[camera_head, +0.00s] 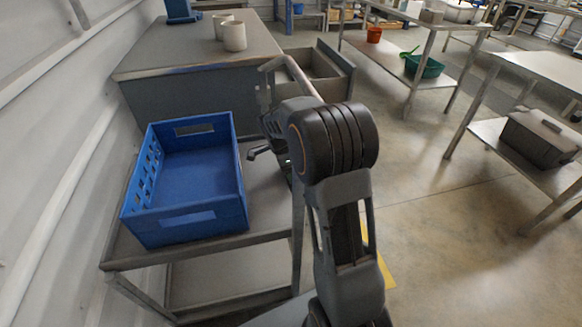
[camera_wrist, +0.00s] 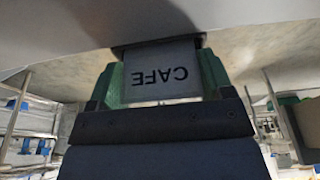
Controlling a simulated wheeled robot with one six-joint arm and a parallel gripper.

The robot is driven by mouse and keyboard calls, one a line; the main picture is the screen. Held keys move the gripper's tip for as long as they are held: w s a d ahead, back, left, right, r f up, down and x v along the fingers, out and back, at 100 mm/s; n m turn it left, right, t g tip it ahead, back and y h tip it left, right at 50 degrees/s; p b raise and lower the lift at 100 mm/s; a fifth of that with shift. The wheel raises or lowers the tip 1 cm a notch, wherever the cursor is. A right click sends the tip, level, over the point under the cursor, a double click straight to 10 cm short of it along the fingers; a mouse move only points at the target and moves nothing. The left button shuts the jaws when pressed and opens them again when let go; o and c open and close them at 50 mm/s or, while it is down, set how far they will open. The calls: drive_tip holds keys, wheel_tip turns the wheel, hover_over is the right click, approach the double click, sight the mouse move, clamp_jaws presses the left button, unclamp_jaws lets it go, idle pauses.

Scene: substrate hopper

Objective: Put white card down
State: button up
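The white card (camera_wrist: 162,72) looks pale grey in the wrist view and carries the dark word CAFE, upside down in the picture. My gripper (camera_wrist: 162,85) has its green fingers at the card's two sides, close against its edges, and looks shut on it. A dark strip (camera_wrist: 125,48) runs along the card's upper edge in the picture, by a grey surface; I cannot tell whether the card touches that surface. In the head view my arm hides the card and most of the gripper, above the right side of the grey table (camera_head: 205,245).
An empty blue crate (camera_head: 190,180) fills the table's left part. Behind stands a grey cabinet (camera_head: 185,90) with two pale cups (camera_head: 234,36) on top and an open drawer (camera_head: 315,65). A wall runs along the left. Open floor (camera_head: 440,200) lies to the right, before several workbenches.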

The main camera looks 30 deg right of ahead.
drive_tip(key=o, duration=0.5)
drive_tip(key=shift+c, duration=0.2)
drive_tip(key=p+v, duration=0.4)
drive_tip(key=v, duration=0.8)
drive_tip(key=shift+r+p, duration=0.2)
drive_tip(key=shift+p, duration=0.1)
